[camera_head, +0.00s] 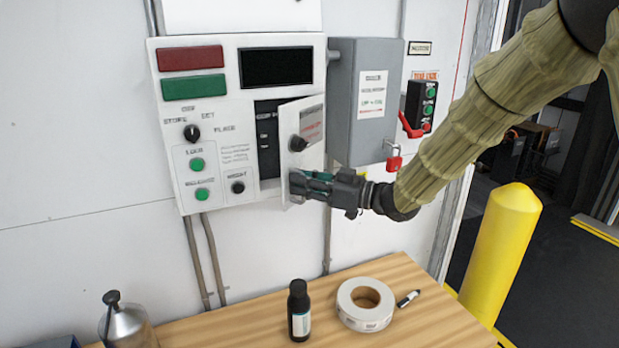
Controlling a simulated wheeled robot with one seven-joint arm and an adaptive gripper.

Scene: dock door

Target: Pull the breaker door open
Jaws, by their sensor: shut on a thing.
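The breaker door (305,128) is a small white panel with a dark round knob on the white control box (222,110). It stands partly open, swung out from its opening. Dark breakers (266,140) show in the gap to its left. My gripper (304,184) is at the lower part of the door, coming from the right, and is shut on the door. The fingertips partly cover the door's lower edge, so the exact contact is hard to see.
A grey disconnect box (366,105) with a red padlock (394,162) is on the wall to the right, behind my arm. Below, a wooden table (240,327) holds a dark bottle (299,310), a tape roll (365,304) and a metal can (126,325). A yellow bollard (502,250) stands at right.

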